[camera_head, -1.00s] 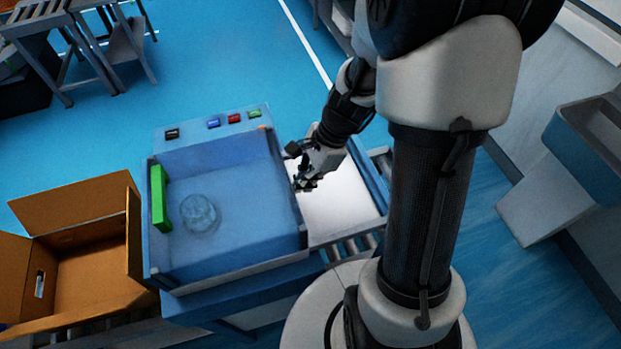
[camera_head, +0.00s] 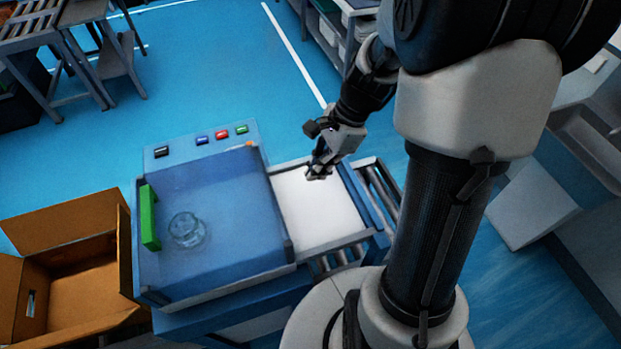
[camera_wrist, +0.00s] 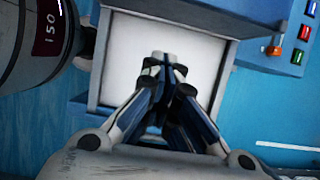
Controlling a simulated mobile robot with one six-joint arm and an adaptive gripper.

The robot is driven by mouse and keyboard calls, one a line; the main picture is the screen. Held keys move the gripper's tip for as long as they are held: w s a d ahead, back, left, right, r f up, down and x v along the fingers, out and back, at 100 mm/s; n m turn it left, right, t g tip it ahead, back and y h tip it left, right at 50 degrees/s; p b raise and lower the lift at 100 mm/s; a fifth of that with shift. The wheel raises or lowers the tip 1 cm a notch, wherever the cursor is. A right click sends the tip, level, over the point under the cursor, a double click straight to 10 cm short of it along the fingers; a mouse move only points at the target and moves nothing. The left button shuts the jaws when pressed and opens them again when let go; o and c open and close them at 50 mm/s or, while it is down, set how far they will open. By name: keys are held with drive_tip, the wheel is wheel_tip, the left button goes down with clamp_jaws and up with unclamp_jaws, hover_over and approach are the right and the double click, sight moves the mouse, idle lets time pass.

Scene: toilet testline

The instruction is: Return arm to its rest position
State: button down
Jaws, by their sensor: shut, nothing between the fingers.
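My gripper (camera_head: 319,172) hangs over the white plate (camera_head: 312,215) on the right side of the blue test station. It is shut with nothing in it. In the wrist view the fingertips (camera_wrist: 163,65) meet in front of the white plate (camera_wrist: 195,50). My arm is bent, with its forearm reaching down from the upper right in the head view. I cannot tell the exact height of the gripper above the plate.
The blue test station (camera_head: 215,270) has a clear lid with a green handle (camera_head: 149,217) and a row of coloured buttons (camera_head: 222,134). An open cardboard box (camera_head: 70,225) stands at the left. Rollers (camera_head: 378,190) lie right of the plate. Open blue floor lies behind.

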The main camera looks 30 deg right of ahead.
drive_tip(key=s+a+r+n+t+h+b, duration=0.1)
drive_tip(key=s+a+n+b, duration=0.3)
drive_tip(key=n, duration=0.5)
drive_tip(key=s+a+r+n+t+h+b, duration=0.2)
drive_tip(key=s+a+n+t+h+b, duration=0.1)
drive_tip(key=s+n+b, duration=0.4)
drive_tip(key=s+a+n, duration=0.1)
drive_tip(key=s+n, duration=0.1)
drive_tip(key=n, duration=0.1)
drive_tip(key=shift+s+a+n+b, duration=0.2)
drive_tip(key=shift+s+n+b, duration=0.1)
drive_tip(key=shift+b, duration=0.1)
